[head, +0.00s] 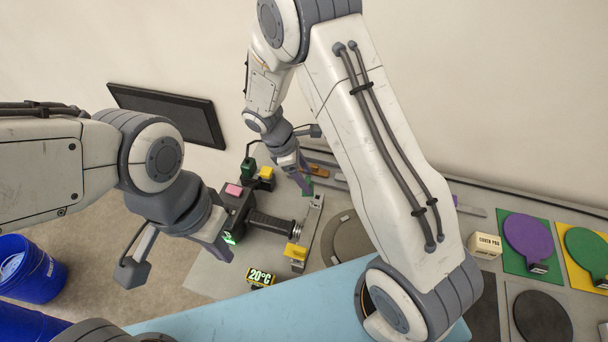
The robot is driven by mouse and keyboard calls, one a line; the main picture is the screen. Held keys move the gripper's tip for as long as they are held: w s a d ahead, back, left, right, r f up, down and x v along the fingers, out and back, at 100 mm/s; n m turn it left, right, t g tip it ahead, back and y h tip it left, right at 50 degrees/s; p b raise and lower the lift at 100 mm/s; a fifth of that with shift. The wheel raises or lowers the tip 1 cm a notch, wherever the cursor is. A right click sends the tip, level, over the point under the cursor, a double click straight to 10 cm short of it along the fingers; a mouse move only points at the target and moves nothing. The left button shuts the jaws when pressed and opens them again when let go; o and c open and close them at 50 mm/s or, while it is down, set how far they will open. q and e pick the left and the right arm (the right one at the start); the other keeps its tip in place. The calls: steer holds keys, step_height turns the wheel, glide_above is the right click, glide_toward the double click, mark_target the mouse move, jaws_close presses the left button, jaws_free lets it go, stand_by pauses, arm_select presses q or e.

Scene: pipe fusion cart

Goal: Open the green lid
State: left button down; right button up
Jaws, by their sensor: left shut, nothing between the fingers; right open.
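Several green parts show, and I cannot tell which is the green lid. A dark green block (248,168) stands at the back of the clamp machine, beside a yellow one. A small green patch (308,188) shows right by the tip of my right gripper (304,180), which is open at the machine's back right; its fingers are small and partly hidden. A round green disc (588,250) lies on a yellow mat at the far right. My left gripper (226,252) is shut and empty, over the machine's front left, near a bright green patch (230,238).
The machine has a pink block (234,190), a black ribbed cylinder (272,223) and a yellow block (295,252). A 20°C display (261,278) stands in front. A purple disc (528,238) lies on a green mat. My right arm hides the table's middle. Blue buckets (34,272) stand left.

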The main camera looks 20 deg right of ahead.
steer(key=b+v, duration=0.2)
steer(key=v, duration=0.8)
steer(key=shift+a+r, duration=0.15)
steer(key=shift+r, duration=0.1)
steer(key=s+a+m+y+b, duration=0.2)
steer(key=s+a+m, duration=0.1)
steer(key=s, duration=0.9)
steer(key=s+a+r+m+t+y+b, duration=0.1)
steer(key=s+a+m+y+b, duration=0.2)
steer(key=s, duration=0.8)
steer(key=shift+s+a+r+m, duration=0.2)
steer(key=shift+s+a+m, duration=0.2)
steer(key=shift+m, duration=0.2)
